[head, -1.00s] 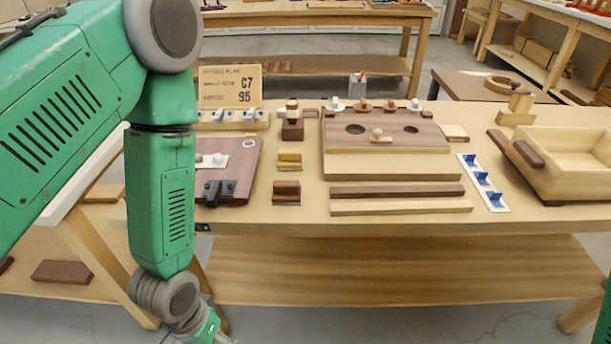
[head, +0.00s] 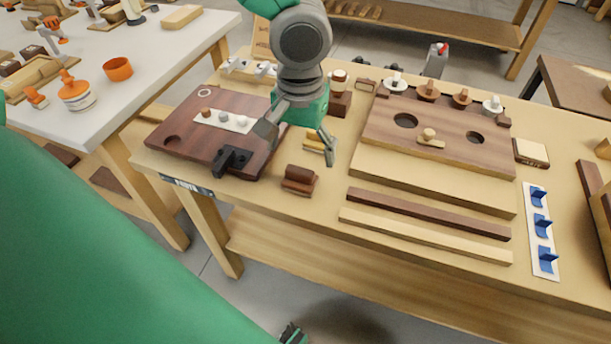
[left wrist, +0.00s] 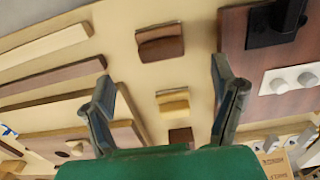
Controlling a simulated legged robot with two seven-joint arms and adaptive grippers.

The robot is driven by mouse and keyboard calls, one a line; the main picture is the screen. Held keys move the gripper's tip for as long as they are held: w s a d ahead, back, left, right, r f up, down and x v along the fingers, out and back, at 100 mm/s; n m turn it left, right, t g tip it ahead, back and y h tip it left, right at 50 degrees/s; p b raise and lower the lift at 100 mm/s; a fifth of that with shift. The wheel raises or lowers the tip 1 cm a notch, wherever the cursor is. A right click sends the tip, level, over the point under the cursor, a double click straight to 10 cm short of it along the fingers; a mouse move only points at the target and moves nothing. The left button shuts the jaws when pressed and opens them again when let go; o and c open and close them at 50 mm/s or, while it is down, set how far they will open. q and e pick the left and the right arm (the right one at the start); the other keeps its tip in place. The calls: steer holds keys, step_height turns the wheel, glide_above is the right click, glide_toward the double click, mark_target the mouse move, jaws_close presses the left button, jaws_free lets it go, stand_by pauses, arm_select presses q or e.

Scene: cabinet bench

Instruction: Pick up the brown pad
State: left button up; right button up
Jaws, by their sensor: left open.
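The brown pad (head: 300,179) is a small dark brown block with a rounded top, on a brown base near the bench's front edge. It also shows in the left wrist view (left wrist: 160,42), at top centre, apart from the fingers. My left gripper (head: 299,141) is open and empty, pointing down over the bench just behind the pad. Its fingers straddle a small yellow block (head: 319,142) in the head view. In the left wrist view my left gripper (left wrist: 162,76) has its two fingers wide apart, with the yellow block (left wrist: 173,102) between them.
Left of the pad lies a dark brown board (head: 205,150) with a black bracket (head: 231,160) near the pad. On the right are a stepped board with holes (head: 450,155), long strips (head: 430,212) and a white strip with blue hooks (head: 541,235). Bare bench surrounds the pad.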

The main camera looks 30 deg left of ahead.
mark_target(299, 169)
arm_select(q)
steer(key=shift+f, duration=0.8)
steer(key=shift+a+f, duration=0.4)
steer(key=shift+f, duration=0.15)
step_height(299, 169, down, 5)
steer(key=shift+r+b, duration=0.2)
steer(key=shift+b, duration=0.85)
steer(key=shift+w+d+f, duration=0.1)
steer(key=shift+d+f, duration=0.1)
steer(key=shift+d+r, duration=0.1)
steer(key=shift+d, duration=0.25)
steer(key=shift+a, duration=0.1)
steer(key=c, duration=0.8)
steer(key=shift+a, duration=0.15)
steer(key=c, duration=0.5)
steer(key=shift+o, duration=0.2)
steer(key=shift+a, duration=0.15)
arm_select(e)
steer(key=shift+a+f, duration=0.2)
steer(key=shift+f, duration=0.35)
steer(key=shift+a+f, duration=0.2)
steer(key=shift+f, duration=0.35)
